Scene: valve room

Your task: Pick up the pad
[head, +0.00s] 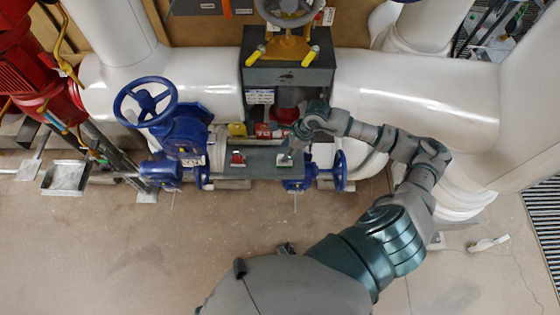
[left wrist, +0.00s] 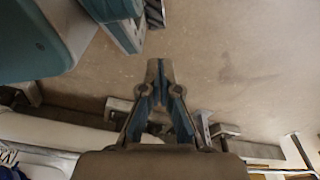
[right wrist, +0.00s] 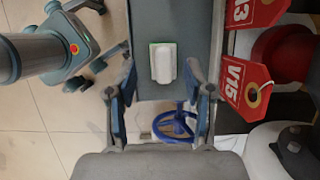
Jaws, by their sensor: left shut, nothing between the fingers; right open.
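A white pad with a green edge (right wrist: 163,62) lies on a narrow grey shelf (right wrist: 150,20) in the right wrist view. It also shows small in the head view (head: 284,160), near the shelf's right end. My right gripper (right wrist: 160,85) is open, and the pad appears between and beyond its fingertips, with nothing held. In the head view my right gripper (head: 293,147) is just above the pad and partly covers that end of the shelf. My left gripper (left wrist: 158,68) is shut and empty, over bare floor in the left wrist view.
A red block on a white base (head: 238,159) sits on the shelf to the left. Red tags marked V15 (right wrist: 245,87) and V13 (right wrist: 252,12) hang close by. Blue handwheels (head: 146,101) (head: 340,170) flank the shelf.

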